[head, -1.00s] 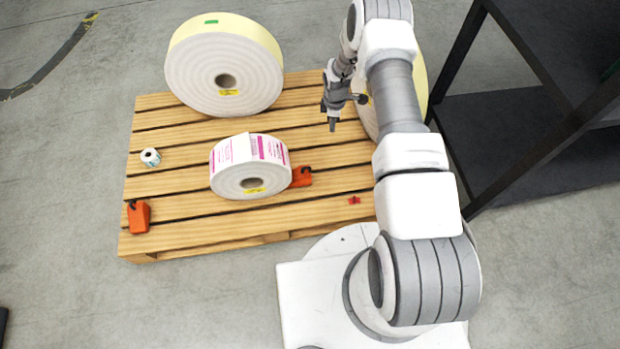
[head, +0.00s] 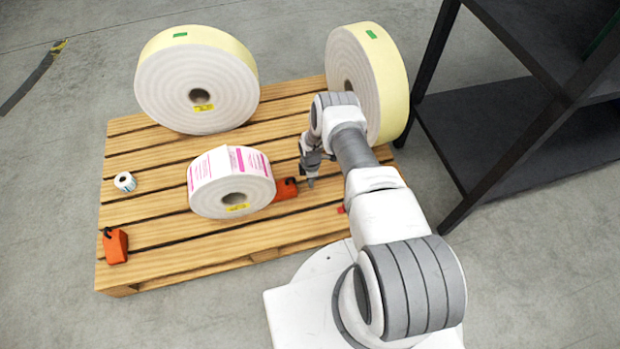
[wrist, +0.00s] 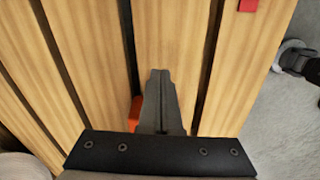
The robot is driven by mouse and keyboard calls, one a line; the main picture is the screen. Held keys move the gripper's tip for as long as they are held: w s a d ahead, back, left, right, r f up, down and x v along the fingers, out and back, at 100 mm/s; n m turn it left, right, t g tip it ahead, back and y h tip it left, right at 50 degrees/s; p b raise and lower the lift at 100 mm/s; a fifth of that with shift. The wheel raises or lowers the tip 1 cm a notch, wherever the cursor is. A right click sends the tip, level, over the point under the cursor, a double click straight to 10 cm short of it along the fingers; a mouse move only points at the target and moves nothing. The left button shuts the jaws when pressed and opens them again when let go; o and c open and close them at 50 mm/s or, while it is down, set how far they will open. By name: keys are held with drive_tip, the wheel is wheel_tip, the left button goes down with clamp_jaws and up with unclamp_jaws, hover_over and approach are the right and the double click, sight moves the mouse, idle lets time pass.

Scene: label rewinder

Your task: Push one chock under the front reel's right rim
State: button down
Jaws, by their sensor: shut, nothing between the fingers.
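The front reel (head: 205,182), white with magenta-printed labels, stands on the wooden pallet (head: 180,237). An orange chock (head: 287,188) sits at its right rim; whether it is wedged under the rim I cannot tell. A second orange chock (head: 116,247) with a black handle lies at the pallet's front left corner, apart from the reel. My gripper (head: 310,184) is shut and empty, low over the pallet just right of the right chock. In the wrist view the shut fingers (wrist: 160,75) partly hide an orange chock (wrist: 136,112).
Two large cream-edged reels stand behind, one at back left (head: 185,90) and one at back right (head: 390,85), close to my arm. A small roll (head: 125,181) lies at left. A small red piece (head: 341,210) lies at the front right. A dark rack (head: 480,140) stands at right.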

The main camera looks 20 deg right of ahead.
sight(292, 185)
wheel_tip(292, 185, down, 3)
drive_tip(key=shift+r+b, duration=0.2)
drive_tip(key=shift+b, duration=0.15)
drive_tip(key=a, duration=0.1)
drive_tip(key=a+r, duration=0.1)
drive_tip(key=shift+w+a, duration=0.2)
drive_tip(key=shift+a, duration=0.8)
drive_tip(key=shift+w+a, duration=0.2)
drive_tip(key=shift+a, duration=1.35)
drive_tip(key=shift+r, duration=0.1)
wheel_tip(292, 185, up, 17)
drive_tip(key=p, duration=0.6)
drive_tip(key=shift+p, duration=0.4)
